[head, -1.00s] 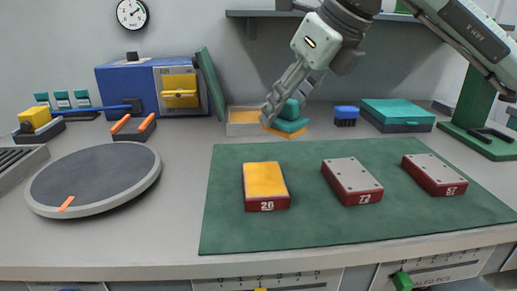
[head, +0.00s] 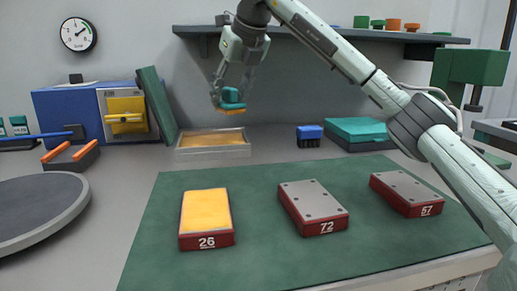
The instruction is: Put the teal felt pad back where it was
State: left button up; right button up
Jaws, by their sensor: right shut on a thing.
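The teal felt pad (head: 231,97), a teal block with an orange underside, is in my right gripper (head: 231,90) in the head view. The right gripper is shut on its upper part and holds it in the air, apart from the bench. Below it is a shallow pale tray (head: 212,152) with an orange-yellow inside. My left gripper is not in view.
A green mat (head: 262,240) bears a yellow-topped block 26 (head: 205,215) and grey-topped blocks 72 (head: 313,206) and 57 (head: 407,193). Right of the tray are a blue brush (head: 309,136) and a teal-lidded box (head: 357,132). A shelf (head: 330,33) hangs above.

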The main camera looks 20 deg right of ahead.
jog(key=d+f, duration=0.2)
jog(key=d, duration=0.1)
jog(key=d+f, duration=0.2)
jog(key=d, duration=0.2)
jog(key=d+f, duration=0.2)
jog(key=d, duration=0.2)
jog(key=shift+w+d+f, duration=0.15)
jog(key=shift+d+f, duration=0.1)
jog(key=shift+f, duration=2.25)
jog(key=o, duration=0.6)
jog(key=shift+f, duration=0.1)
jog(key=shift+c, duration=0.2)
jog(key=o, duration=0.5)
jog(key=shift+c, duration=0.2)
jog(key=shift+r, duration=0.25)
jog(key=v, duration=1.2)
jog(key=shift+w, duration=0.1)
